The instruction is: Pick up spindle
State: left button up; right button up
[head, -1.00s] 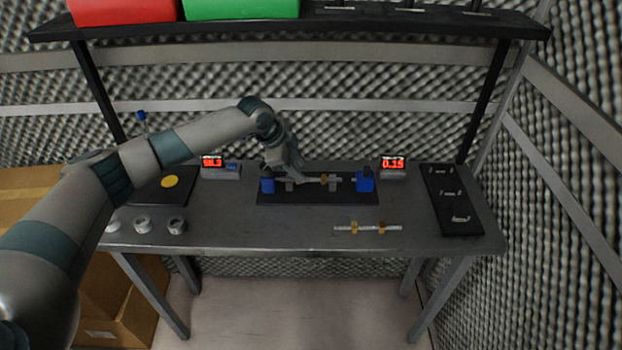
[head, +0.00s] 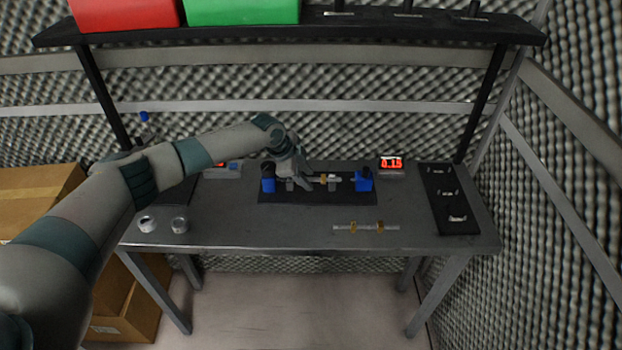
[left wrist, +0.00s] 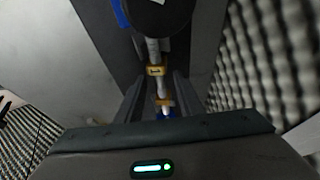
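One spindle, a silver rod with gold rings (head: 324,179), rests in a fixture between two blue blocks on a black plate. The left wrist view shows its rod and two gold rings (left wrist: 155,71) running between my fingers. My left gripper (head: 296,180) is over the left part of this spindle and hides some of it. In the left wrist view its dark fingers (left wrist: 157,92) stand on either side of the rod, seemingly with gaps. A second, similar spindle (head: 366,227) lies on the table's front. My right gripper is not in view.
A black tray (head: 436,216) with small metal parts lies at the table's right. A red display (head: 391,163) stands behind the fixture. An overhead shelf (head: 320,27) holds red and green bins.

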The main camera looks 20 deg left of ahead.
pick_arm(q)
jog(key=shift+c, duration=0.3)
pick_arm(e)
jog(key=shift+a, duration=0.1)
pick_arm(q)
grip_shut()
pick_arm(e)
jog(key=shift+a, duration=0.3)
pick_arm(q)
jog(key=shift+r, duration=0.15)
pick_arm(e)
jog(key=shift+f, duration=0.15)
